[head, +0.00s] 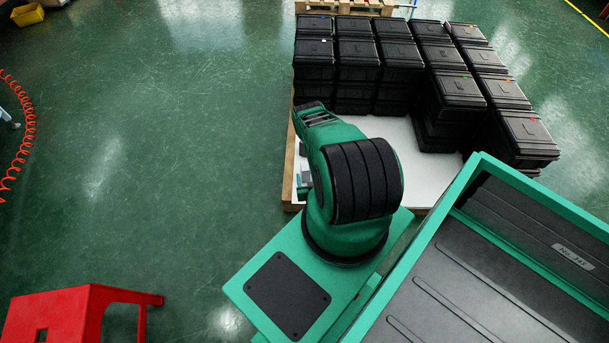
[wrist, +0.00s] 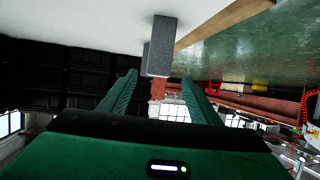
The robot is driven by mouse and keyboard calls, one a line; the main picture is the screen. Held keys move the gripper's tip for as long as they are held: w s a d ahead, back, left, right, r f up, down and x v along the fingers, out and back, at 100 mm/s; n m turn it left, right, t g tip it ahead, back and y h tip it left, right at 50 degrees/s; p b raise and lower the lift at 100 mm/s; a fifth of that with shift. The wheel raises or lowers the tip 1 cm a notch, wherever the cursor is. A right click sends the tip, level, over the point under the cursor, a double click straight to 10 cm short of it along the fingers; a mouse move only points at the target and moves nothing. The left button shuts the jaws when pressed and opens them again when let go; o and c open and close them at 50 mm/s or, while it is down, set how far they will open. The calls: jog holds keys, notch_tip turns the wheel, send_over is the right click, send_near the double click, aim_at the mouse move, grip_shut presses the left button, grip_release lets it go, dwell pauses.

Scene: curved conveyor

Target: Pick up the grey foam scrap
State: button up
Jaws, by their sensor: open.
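The grey foam scrap (wrist: 161,42) is a small speckled block at the top middle of the wrist view. It lies against a white surface (wrist: 80,18), close to a wooden edge. My gripper (wrist: 160,78) is open, with its two green fingers apart and nothing held between them. The scrap's near end lines up with the gap at the fingertips, but I cannot tell how much depth separates them. In the head view my arm covers most of the gripper and the spot around it.
Several stacked black crates (head: 390,55) fill much of the wooden pallet with a white sheet (head: 402,148). My green-rimmed tray is at the lower right. A red stool (head: 70,312) stands at lower left. The green floor on the left is mostly clear.

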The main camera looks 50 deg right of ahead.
aim_at(306, 169)
jog(key=x, duration=0.3)
jog(key=shift+r, duration=0.1)
jog(key=shift+d+r+x, duration=0.15)
jog(key=shift+x, duration=1.2)
jog(key=shift+d+r+x, duration=0.1)
jog(key=shift+r+x, duration=0.1)
jog(key=shift+x, duration=1.1)
jog(key=c, duration=1.1)
